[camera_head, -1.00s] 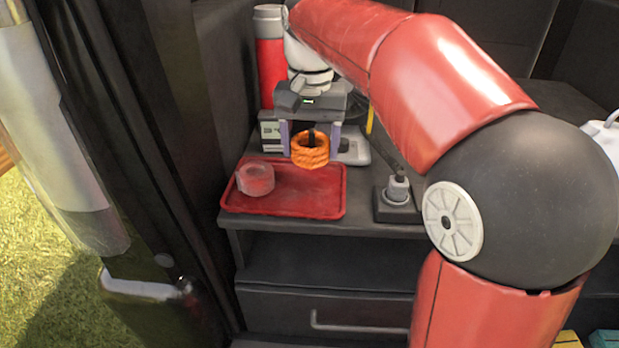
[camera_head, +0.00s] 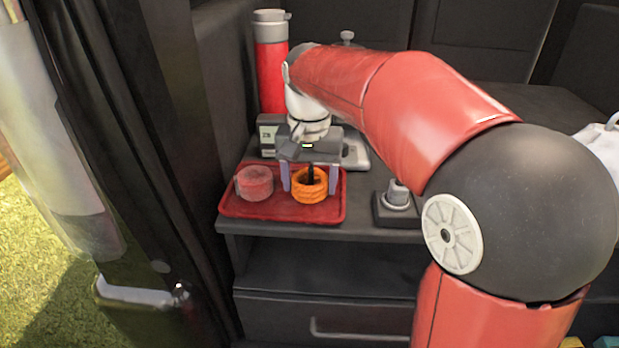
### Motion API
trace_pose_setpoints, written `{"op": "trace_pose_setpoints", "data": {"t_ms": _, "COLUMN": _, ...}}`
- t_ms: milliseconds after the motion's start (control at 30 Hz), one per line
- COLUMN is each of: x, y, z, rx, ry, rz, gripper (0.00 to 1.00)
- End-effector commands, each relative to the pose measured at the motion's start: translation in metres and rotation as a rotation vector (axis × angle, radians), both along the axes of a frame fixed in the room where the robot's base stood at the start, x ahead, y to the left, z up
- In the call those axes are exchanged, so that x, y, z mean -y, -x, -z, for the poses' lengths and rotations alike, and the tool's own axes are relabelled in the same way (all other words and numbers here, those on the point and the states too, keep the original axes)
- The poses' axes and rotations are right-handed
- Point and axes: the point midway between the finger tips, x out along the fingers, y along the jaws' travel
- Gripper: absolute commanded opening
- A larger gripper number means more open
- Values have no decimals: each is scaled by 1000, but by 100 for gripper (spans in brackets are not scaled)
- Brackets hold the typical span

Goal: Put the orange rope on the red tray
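The orange rope (camera_head: 309,194) is a coiled ring, upright in the right half of the red tray (camera_head: 232,211). It is at or just above the tray floor; I cannot tell if it touches. A dark piece shows in the middle of the ring. The contact of the fingers with the rope is partly hidden.
A pink roll (camera_head: 254,183) sits on the tray just left of the rope. A red bottle (camera_head: 271,65) and a small display device (camera_head: 270,132) stand behind. A dark block with a metal knob (camera_head: 397,197) stands right of the tray.

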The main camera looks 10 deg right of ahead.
Motion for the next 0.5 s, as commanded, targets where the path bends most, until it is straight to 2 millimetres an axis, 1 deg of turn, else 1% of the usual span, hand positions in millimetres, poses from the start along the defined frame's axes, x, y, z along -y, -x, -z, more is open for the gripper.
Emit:
{"op": "trace_pose_setpoints", "data": {"t_ms": 33, "x": 0, "y": 0, "z": 0, "rx": -1, "ry": 0, "rz": 0, "gripper": 74}}
{"op": "trace_pose_setpoints", "data": {"t_ms": 133, "x": 0, "y": 0, "z": 0, "rx": -1, "ry": 0, "rz": 0, "gripper": 86}}
{"op": "trace_pose_setpoints", "data": {"t_ms": 367, "x": 0, "y": 0, "z": 0, "rx": -1, "ry": 0, "rz": 0, "gripper": 86}}
{"op": "trace_pose_setpoints", "data": {"t_ms": 500, "x": 0, "y": 0, "z": -7, "rx": 0, "ry": 0, "rz": 0, "gripper": 86}}
